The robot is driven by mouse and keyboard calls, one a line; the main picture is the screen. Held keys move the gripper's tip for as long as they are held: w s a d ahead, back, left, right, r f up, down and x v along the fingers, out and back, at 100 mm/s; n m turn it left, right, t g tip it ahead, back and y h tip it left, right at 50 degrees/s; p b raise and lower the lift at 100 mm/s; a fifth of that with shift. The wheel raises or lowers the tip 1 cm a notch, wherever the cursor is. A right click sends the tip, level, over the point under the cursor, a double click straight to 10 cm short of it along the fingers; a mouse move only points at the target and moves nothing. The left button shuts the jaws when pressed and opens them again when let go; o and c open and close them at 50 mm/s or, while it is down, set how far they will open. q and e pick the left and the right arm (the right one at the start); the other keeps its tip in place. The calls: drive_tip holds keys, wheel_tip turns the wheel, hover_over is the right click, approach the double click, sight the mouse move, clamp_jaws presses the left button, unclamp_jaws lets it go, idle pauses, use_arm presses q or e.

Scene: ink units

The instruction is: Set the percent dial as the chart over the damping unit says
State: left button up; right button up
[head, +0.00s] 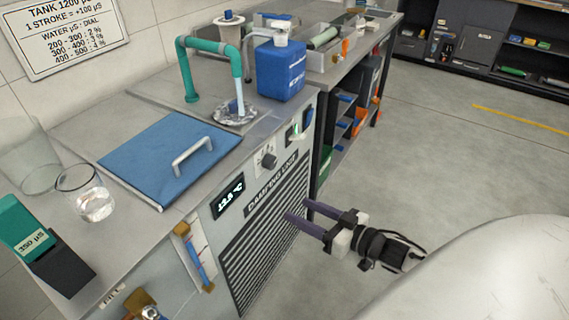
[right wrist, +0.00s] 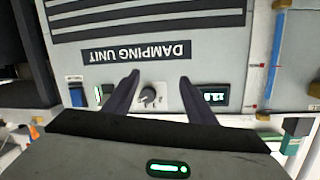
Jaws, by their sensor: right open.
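The chart (head: 68,35) hangs on the wall at the upper left; it pairs water µS ranges with dial percents, the small digits hard to read. A green meter (head: 30,235) at the left reads 350 µS. The percent dial (head: 268,160), a dark knob on a pale plate, is on the damping unit's front (head: 225,240), right of the temperature display (head: 228,196). My right gripper (head: 297,211) is open and empty in front of the unit, below and right of the dial. In the right wrist view the dial (right wrist: 148,96) shows between the fingers, apparently untouched. My left gripper is out of view.
On the unit's top are a blue lid (head: 165,160) with a handle, a glass of water (head: 90,195), a green pump pipe (head: 190,65) and a blue canister (head: 276,70). A gauge tube (head: 197,262) and brass tap (head: 145,308) stick out at the front. Floor at the right is clear.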

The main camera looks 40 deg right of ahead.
drive_tip(key=t+y, duration=0.1)
drive_tip(key=y, duration=0.1)
approach(274, 163)
drive_tip(key=shift+n, duration=0.3)
drive_tip(key=b+x, duration=0.1)
drive_tip(key=x, duration=0.7)
drive_tip(key=shift+w+a, duration=0.1)
drive_tip(key=shift+w, duration=0.1)
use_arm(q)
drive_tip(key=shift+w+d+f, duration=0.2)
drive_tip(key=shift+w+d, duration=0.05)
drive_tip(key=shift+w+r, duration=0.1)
use_arm(e)
drive_tip(key=c, duration=1)
